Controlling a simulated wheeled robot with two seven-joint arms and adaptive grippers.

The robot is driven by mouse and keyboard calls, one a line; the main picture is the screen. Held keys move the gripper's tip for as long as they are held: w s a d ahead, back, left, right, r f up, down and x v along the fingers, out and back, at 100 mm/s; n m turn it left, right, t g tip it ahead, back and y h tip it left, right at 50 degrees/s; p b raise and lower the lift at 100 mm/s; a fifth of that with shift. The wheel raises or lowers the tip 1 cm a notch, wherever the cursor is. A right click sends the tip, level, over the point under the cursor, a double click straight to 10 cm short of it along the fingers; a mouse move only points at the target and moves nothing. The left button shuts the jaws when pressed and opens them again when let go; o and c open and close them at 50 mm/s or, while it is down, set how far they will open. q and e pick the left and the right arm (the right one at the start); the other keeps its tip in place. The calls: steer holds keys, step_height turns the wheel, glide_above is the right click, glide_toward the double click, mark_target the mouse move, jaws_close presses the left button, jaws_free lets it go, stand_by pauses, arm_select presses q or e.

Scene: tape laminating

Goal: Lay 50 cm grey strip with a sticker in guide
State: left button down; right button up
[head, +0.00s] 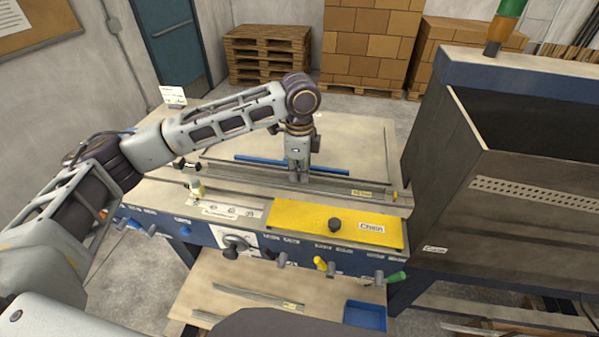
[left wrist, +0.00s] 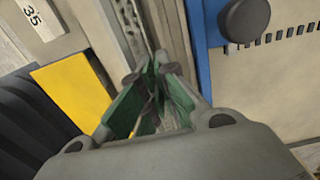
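The metal guide (head: 238,171) runs left to right across the bench; it also shows in the left wrist view (left wrist: 131,28). A thin grey strip with a pale yellow sticker (head: 361,193) lies along the guide, its sticker towards the right. I cannot tell if it is seated. My left gripper (head: 298,179) points down at the strip and guide, left of the sticker. Its green fingers (left wrist: 152,72) converge close together in the left wrist view. The tips hide whether the strip is between them. My right gripper is not in view.
A yellow cover (head: 290,222) with a black knob is in front of the guide. A blue bar (head: 255,161) lies behind it. More grey strips (head: 262,296) and a blue tray (head: 365,315) are on the lower shelf. A big dark bin (head: 500,190) blocks the right.

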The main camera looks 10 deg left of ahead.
arm_select(q)
steer(key=shift+f, duration=0.15)
stand_by(0.7)
steer(key=c, duration=1.6)
jaws_free()
steer(key=shift+s, duration=0.15)
steer(key=shift+o, duration=0.2)
steer(key=shift+r, duration=3.05)
